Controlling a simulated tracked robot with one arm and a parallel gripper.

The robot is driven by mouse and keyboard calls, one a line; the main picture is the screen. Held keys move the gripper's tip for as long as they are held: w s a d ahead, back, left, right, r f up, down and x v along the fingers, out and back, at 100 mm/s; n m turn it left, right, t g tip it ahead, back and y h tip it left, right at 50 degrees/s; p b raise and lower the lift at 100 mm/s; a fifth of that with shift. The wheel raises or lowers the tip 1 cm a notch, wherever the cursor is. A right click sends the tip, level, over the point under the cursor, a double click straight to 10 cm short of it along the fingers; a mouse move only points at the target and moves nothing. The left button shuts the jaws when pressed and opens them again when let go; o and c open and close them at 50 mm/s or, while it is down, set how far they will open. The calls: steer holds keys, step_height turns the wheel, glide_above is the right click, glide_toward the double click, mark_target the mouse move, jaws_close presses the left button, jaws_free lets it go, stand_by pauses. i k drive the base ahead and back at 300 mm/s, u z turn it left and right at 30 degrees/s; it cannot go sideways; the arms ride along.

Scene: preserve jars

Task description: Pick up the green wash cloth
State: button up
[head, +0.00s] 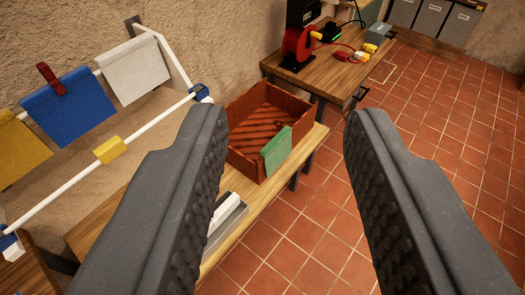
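The green wash cloth (276,152) hangs over the front right wall of a reddish-brown wooden crate (246,165). The crate stands on a wooden bench (262,207). My gripper (284,128) is open, with its two dark ridged fingers wide apart on either side of the view. The cloth shows in the gap between the fingers, farther away and nearer the left finger. Nothing is between the fingertips. The left finger hides part of the bench.
A rack at left holds a yellow cloth (20,150), a blue cloth (62,105) with a red clip, and a white cloth (134,69). Its front rail (75,180) runs left of the crate. A second table (328,75) with a red reel (298,47) stands behind. Tiled floor at right is clear.

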mark_target(278, 149)
steer(key=u, duration=0.05)
steer(key=i, duration=1)
steer(key=z, duration=0.05)
